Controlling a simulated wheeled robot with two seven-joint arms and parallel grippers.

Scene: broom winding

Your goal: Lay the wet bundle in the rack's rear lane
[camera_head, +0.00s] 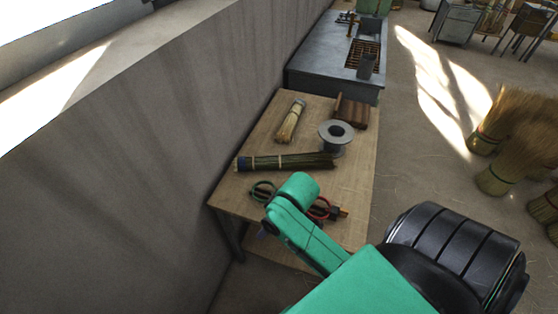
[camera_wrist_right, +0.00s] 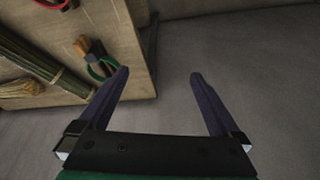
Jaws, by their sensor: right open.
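A dark green bundle (camera_head: 290,161) with a blue band at its left end and a pale tie lies across the near worktable; it also shows at the left of the right wrist view (camera_wrist_right: 38,60). A paler straw bundle (camera_head: 290,121) lies behind it and shows in the right wrist view (camera_wrist_right: 18,92). I cannot tell by look which is wet. A slatted grid (camera_head: 362,55) on the far grey bench may be the rack; its lanes are too small to tell. My right gripper (camera_wrist_right: 159,73) is open and empty, off the table's edge above the floor. My left gripper is out of view.
A wire spool (camera_head: 336,134) and a brown wooden block (camera_head: 351,111) stand on the worktable (camera_head: 252,203). Green-handled (camera_head: 262,191) and red-handled (camera_head: 322,209) tools lie at its near end. A wall runs along the left. Brooms (camera_head: 505,130) stand on the floor at right.

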